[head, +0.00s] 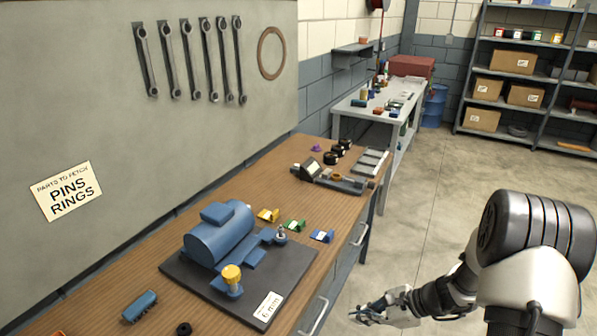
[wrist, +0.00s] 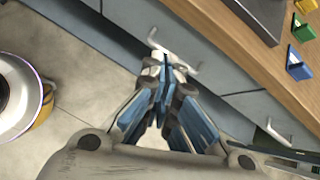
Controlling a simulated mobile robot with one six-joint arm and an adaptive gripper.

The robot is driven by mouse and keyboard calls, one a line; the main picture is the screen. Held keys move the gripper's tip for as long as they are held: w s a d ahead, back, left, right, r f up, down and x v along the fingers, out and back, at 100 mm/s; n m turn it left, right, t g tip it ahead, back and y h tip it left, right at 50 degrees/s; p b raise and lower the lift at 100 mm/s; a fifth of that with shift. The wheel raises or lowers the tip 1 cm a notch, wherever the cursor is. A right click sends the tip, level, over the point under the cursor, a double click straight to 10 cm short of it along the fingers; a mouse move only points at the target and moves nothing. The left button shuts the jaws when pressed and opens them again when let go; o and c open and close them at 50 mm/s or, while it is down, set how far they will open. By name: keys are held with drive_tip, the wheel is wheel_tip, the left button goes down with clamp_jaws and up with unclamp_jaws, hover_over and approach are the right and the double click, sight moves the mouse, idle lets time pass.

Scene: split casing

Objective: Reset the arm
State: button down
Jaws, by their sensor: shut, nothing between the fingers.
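My gripper (head: 366,313) is low at the bottom of the head view, over the floor beside the front of the wooden workbench (head: 195,275). In the wrist view my gripper (wrist: 163,62) points at the bench's grey drawer fronts, with its fingertips together and nothing between them. My arm is bent, with its large grey joint at the right of the head view. The blue split casing (head: 222,236) sits on a dark base plate (head: 188,284) on the bench, apart from my gripper.
Drawer handles (head: 361,233) stick out from the bench front. A sign (head: 66,191) reads "PARTS TO FETCH PINS RINGS". The floor (head: 440,180) right of the bench is clear.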

drive_tip(key=s+a+r+n+g+h, duration=0.1)
drive_tip(key=s+a+r+n, duration=0.3)
drive_tip(key=r, duration=0.5)
drive_tip(key=s+a+r+n+g+h, duration=0.1)
drive_tip(key=s+a+r+n+h, duration=0.1)
drive_tip(key=s+r+n, duration=0.55)
drive_tip(key=s+d+r+n+t+h, duration=0.3)
drive_tip(key=s+r+n+h, duration=0.2)
drive_tip(key=s+r, duration=0.6)
drive_tip(key=s+n, duration=0.2)
drive_tip(key=shift+s+n+h, duration=0.3)
drive_tip(key=shift+n, duration=0.05)
drive_tip(key=shift+d, duration=0.1)
